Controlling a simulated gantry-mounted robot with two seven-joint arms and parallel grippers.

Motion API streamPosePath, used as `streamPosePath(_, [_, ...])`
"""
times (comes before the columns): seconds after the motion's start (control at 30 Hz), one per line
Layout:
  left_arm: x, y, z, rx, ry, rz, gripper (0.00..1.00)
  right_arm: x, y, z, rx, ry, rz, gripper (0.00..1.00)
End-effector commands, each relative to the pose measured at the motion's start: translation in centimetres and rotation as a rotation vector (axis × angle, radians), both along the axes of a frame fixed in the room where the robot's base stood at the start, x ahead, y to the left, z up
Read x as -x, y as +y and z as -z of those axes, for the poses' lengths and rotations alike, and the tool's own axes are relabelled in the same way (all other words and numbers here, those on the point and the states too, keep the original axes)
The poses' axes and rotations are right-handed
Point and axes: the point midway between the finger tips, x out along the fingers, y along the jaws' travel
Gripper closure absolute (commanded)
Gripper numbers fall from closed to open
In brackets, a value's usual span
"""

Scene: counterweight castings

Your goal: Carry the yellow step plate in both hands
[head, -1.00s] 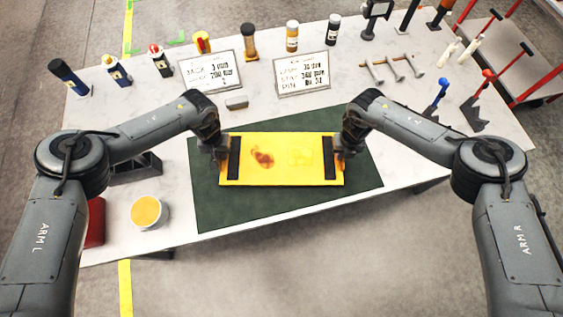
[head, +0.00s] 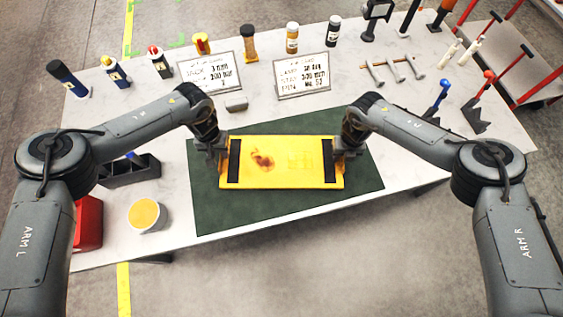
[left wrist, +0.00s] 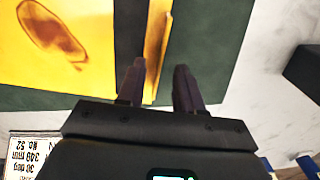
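The yellow step plate (head: 272,176), with black strips at both ends and a brown stain, lies level over the green mat (head: 290,214). I cannot tell whether it touches the mat. My left gripper (head: 219,156) is at its left end. In the left wrist view, its fingers (left wrist: 159,88) stand apart on either side of the plate's upright yellow edge (left wrist: 157,40), with a visible gap to the outer finger. My right gripper (head: 340,150) is at the plate's right end; its fingertips are too small and dark to read.
A cup of yellow stuff (head: 147,213), a red box (head: 88,222) and a black tray (head: 130,172) are left of the mat. Cards (head: 303,75), a grey block (head: 236,104), bottles and tools stand behind. Bare white table shows right of the mat.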

Motion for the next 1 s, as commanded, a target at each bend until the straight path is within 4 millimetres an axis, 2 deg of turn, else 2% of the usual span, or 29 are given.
streamPosePath(0.2, [-0.1, 0.0, -4.2, 0.002, -0.002, -0.002, 0.64, 0.0, 0.0, 0.0, 0.000, 0.000, 0.000, 0.64])
streamPosePath(0.43, [-0.1, 0.0, -7.4, 0.000, -0.002, -0.002, 0.64, 0.0, 0.0, 0.0, 0.000, 0.000, 0.000, 0.64])
streamPosePath(0.67, [0.0, 0.0, -8.7, -0.001, -0.001, 0.000, 0.64, -0.1, 0.0, -0.9, -0.001, -0.001, 0.001, 0.64])
streamPosePath(0.77, [0.0, 0.0, -8.7, -0.001, -0.001, 0.000, 0.64, -0.1, 0.0, -2.1, -0.002, -0.001, 0.001, 0.64])
streamPosePath(1.0, [0.0, 0.0, -8.7, -0.001, -0.001, -0.001, 0.64, -0.1, 0.0, -6.5, -0.001, -0.003, -0.001, 0.64])
